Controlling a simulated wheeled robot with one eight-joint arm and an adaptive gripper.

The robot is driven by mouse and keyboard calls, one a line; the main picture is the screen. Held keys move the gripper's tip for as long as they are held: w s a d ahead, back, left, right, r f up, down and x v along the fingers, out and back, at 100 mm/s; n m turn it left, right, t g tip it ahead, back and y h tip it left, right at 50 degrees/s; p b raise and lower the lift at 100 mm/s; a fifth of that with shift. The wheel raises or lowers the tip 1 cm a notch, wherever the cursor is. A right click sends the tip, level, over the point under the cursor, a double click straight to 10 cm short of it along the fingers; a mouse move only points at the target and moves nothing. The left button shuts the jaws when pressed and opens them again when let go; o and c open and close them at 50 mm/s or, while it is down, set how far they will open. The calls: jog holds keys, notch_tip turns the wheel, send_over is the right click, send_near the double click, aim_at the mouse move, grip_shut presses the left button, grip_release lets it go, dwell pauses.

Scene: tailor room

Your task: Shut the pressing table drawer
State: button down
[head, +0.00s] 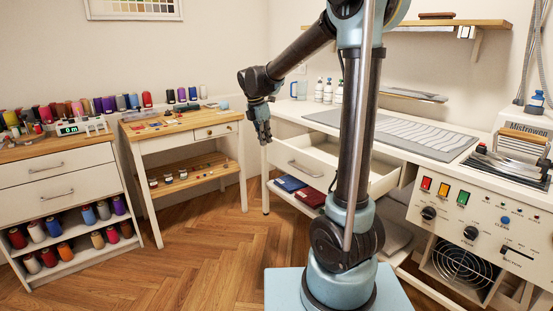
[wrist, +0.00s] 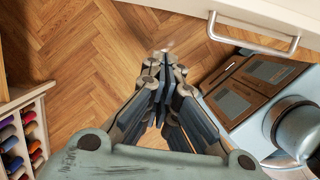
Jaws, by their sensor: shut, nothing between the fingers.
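The pressing table drawer (head: 295,163) is pulled out in the head view, its white front and bar handle facing the room. Its hollow inside shows behind the front, and my arm's column hides part of its right side. My gripper (head: 264,136) points down just left of the drawer front's left end. In the wrist view my gripper (wrist: 163,68) is shut and empty over the floor. The drawer handle (wrist: 254,40) shows at upper right there, apart from the fingers.
The pressing table (head: 265,118) carries a grey ironing pad (head: 410,130). Folded cloths (head: 291,184) lie on its lower shelf. A small wooden-topped table (head: 180,122) stands at left, beside a thread cabinet (head: 55,172). Wooden floor (head: 215,225) is clear between them.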

aim_at(276, 156)
jog(key=shift+w+d+f, duration=0.7)
jog(key=shift+d+f, duration=0.05)
jog(key=shift+f, duration=0.9)
jog(key=shift+w+d+f, duration=0.7)
jog(key=shift+d+f, duration=0.1)
jog(key=shift+f, duration=0.85)
jog(key=shift+w+d+f, duration=0.7)
jog(key=shift+d+f, duration=0.05)
jog(key=shift+f, duration=0.9)
